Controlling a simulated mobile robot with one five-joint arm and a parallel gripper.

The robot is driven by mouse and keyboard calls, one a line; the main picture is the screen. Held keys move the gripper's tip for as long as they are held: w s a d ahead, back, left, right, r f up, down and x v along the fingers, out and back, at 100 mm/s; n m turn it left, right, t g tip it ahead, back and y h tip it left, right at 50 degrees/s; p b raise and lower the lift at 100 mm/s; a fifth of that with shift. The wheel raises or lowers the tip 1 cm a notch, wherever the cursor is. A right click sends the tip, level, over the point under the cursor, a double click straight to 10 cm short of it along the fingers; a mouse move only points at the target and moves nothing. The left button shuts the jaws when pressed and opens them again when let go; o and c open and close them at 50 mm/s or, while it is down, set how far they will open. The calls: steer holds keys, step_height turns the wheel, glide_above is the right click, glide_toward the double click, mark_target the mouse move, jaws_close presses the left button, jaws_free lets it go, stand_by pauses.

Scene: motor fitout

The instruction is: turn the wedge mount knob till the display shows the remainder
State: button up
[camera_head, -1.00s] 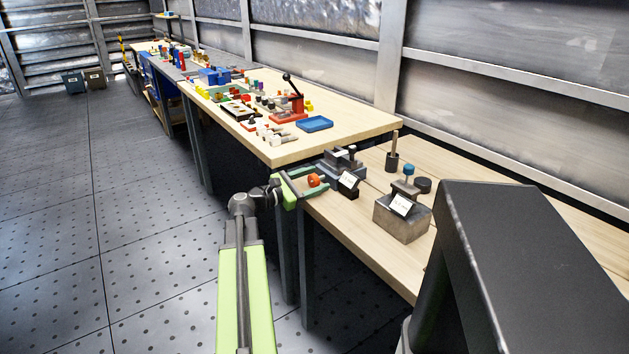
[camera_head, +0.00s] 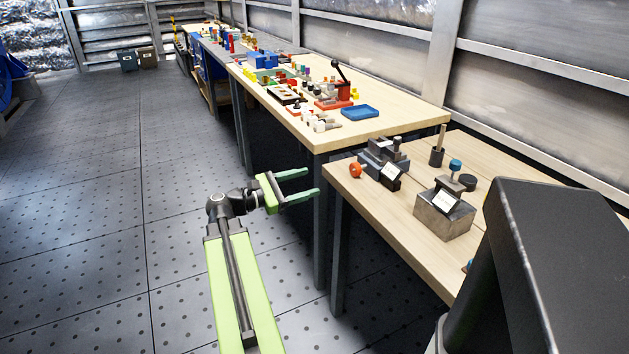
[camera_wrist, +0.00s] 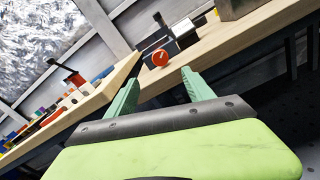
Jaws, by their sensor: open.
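A dark grey mount (camera_head: 378,158) with an orange-red knob (camera_head: 355,170) on its left side stands near the left end of the lower wooden bench. A small tilted display (camera_head: 391,174) sits at its front; its text is too small to read. My gripper (camera_head: 312,183) is open and empty, left of the knob and apart from it, beyond the bench edge. In the wrist view the knob (camera_wrist: 160,58) lies ahead, between and beyond the green fingers (camera_wrist: 160,78). The mount's body (camera_wrist: 186,32) shows behind it.
A grey block (camera_head: 440,213) with a blue knob and a tilted label stands to the right on the lower bench (camera_head: 385,215). A higher bench (camera_head: 405,122) behind holds a blue tray (camera_head: 360,112), a red lever press (camera_head: 335,98) and small parts. Open floor lies left.

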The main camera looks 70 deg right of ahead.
mark_target(352, 170)
steer(key=s+d+n, duration=0.1)
steer(key=s+d, duration=0.2)
steer(key=s, duration=0.1)
steer(key=s+d+n, duration=0.2)
steer(key=s+d, duration=0.2)
steer(key=s+d+n, duration=0.1)
steer(key=s+d, duration=0.3)
steer(key=shift+s+d+f+n, duration=0.1)
steer(key=shift+d+n, duration=0.15)
steer(key=shift+n, duration=0.05)
stand_by(0.3)
jaws_close()
steer(key=m, duration=0.4)
steer(key=shift+m, duration=0.3)
